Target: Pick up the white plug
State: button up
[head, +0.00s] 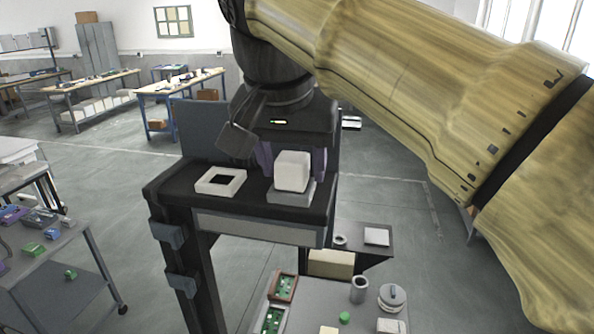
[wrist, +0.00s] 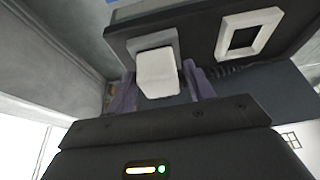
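The white plug (head: 292,171) is a rounded white block on a light grey square base (head: 291,195) on top of a dark stand. The white plug also shows in the wrist view (wrist: 157,75), with the grey base (wrist: 151,42) beyond it. My gripper (head: 291,164) is open, its purple fingers at the far side of the plug in the head view. In the wrist view my gripper (wrist: 159,84) has one finger on each side of the plug, with gaps visible. Whether the fingers overlap it in depth is hard to tell.
A white square frame (head: 220,181) with a dark opening lies left of the plug on the dark stand (head: 250,206). A dark upright panel (head: 199,127) rises behind the frame. A lower table with small parts (head: 345,318) is in front.

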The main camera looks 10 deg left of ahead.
aim_at(292, 156)
jog(key=c, duration=0.7)
jog(key=shift+w, duration=0.1)
jog(key=shift+r+p, duration=1.2)
jog(key=shift+r, duration=3.8)
